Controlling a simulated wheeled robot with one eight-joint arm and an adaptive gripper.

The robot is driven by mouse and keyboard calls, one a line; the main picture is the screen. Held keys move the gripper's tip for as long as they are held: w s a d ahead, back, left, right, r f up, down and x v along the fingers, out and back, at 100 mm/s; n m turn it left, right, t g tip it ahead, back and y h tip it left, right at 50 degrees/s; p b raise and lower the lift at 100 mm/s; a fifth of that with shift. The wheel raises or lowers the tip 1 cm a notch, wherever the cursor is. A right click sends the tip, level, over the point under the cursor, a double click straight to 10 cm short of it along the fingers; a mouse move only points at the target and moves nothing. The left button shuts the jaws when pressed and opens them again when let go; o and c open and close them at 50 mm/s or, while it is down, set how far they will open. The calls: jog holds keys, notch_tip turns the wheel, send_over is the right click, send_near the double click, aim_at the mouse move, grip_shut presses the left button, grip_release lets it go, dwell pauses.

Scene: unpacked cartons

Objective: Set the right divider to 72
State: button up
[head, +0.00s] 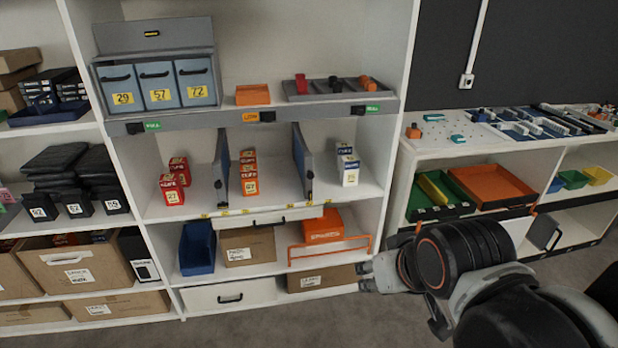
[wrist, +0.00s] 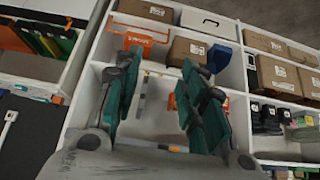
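The right divider (head: 302,155) is a thin grey-blue upright panel on the middle shelf, with a dark latch at its front edge. It stands between the orange-red boxes (head: 249,172) and the white-blue boxes (head: 348,165). Small yellow labels (head: 310,203) line the shelf's front edge; their numbers are too small to read. The left divider (head: 221,170) stands further left. My gripper (head: 366,276) is low and right of the divider, in front of the shelves and apart from it. In the wrist view its teal fingers (wrist: 163,100) are spread and empty.
Above the dividers are blue bins (head: 159,85) marked 29, 57 and 72. A white side unit (head: 490,222) stands at right. Floor is clear in front.

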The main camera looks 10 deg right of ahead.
aim_at(311, 176)
jog(key=w+r+t+p, duration=0.2)
jog(key=w+t, duration=0.4)
jog(key=w, duration=2.9)
jog(key=w+f+t, duration=0.2)
jog(key=w+f, duration=0.7)
jog(key=w, duration=0.2)
notch_tip(311, 176, down, 11)
jog(key=w+t+p, duration=0.1)
jog(key=w+t, duration=0.1)
jog(key=t, duration=0.1)
jog(key=w+b, duration=0.1)
jog(key=w, duration=0.7)
jog(key=w+b, duration=0.1)
jog(key=w, duration=0.3)
jog(key=shift+f+b, duration=0.25)
jog(key=shift+b, duration=0.1)
jog(key=shift+w+r, duration=0.1)
jog(key=shift+w, duration=0.7)
